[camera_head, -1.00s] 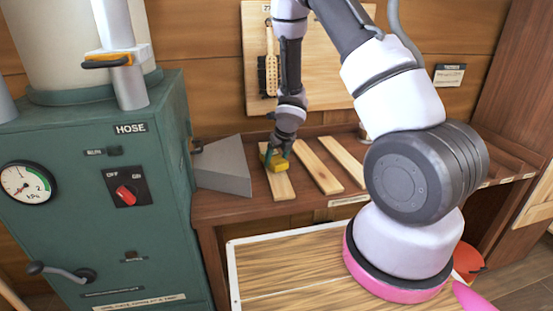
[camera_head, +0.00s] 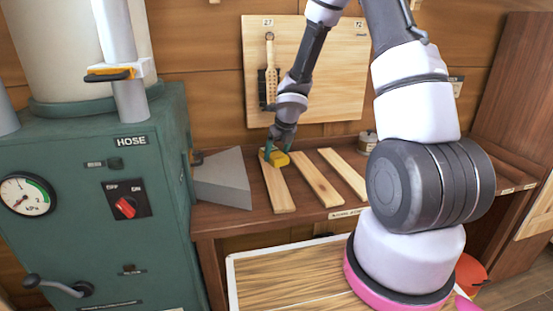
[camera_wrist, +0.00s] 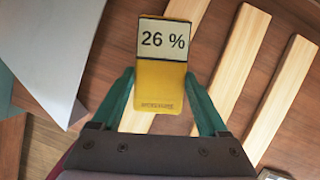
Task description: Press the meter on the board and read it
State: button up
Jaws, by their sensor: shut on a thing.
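The yellow meter (camera_wrist: 158,92) is between the two green fingers of my gripper (camera_wrist: 160,100) in the wrist view. Its display faces the camera and reads "26 %". In the head view the meter (camera_head: 281,159) is at the far end of the leftmost pale board (camera_head: 277,187) on the bench. My gripper (camera_head: 280,148) is above it, shut on it. Whether the meter's underside touches the board is hidden in both views.
Two more pale boards (camera_head: 317,178) (camera_head: 345,172) lie to the right on the bench. A grey wedge-shaped block (camera_head: 222,180) stands close on the left. A green machine (camera_head: 75,210) with a dial is further left. A brush (camera_head: 269,80) hangs on the back panel.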

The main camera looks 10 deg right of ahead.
jog(key=shift+w+r, duration=0.1)
jog(key=shift+r, duration=0.35)
jog(key=shift+d, duration=0.15)
dwell(0.3)
